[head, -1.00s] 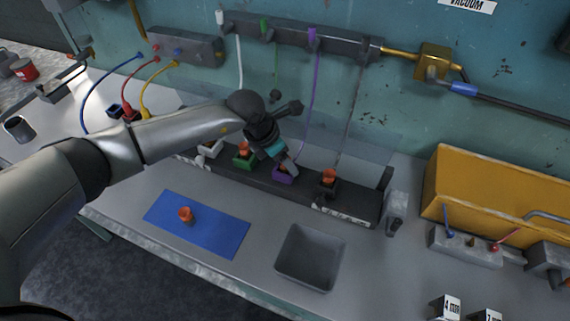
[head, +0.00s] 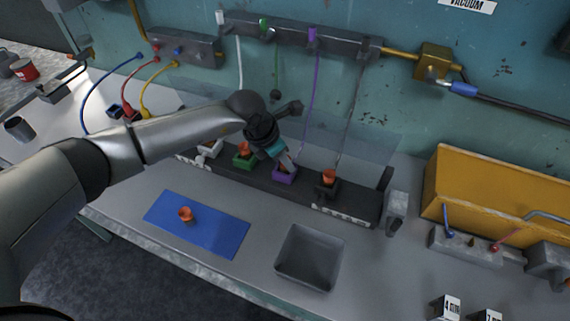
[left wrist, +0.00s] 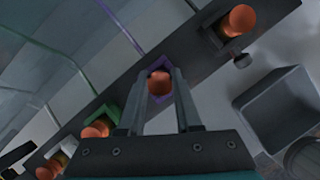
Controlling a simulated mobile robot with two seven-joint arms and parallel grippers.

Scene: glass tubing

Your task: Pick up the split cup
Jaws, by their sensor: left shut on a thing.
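My left gripper (head: 287,160) is over the purple-edged holder (head: 285,176) on the dark rail. In the left wrist view its two fingers (left wrist: 160,88) stand on either side of an orange cup (left wrist: 159,83), shut on it. The cup is inside the purple frame; whether it is lifted clear cannot be told. Other orange cups are in the green holder (head: 243,149), the white holder and the grey holder (head: 329,176). One more cup (head: 185,213) stands on the blue mat (head: 219,232). I cannot make out a split on any cup. My right gripper is not in view.
An open grey bin (head: 309,257) stands in front of the rail. Coloured tubes hang from the wall manifold (head: 290,38) behind. A yellow case (head: 497,203) is at the right. Bench between mat and bin is clear.

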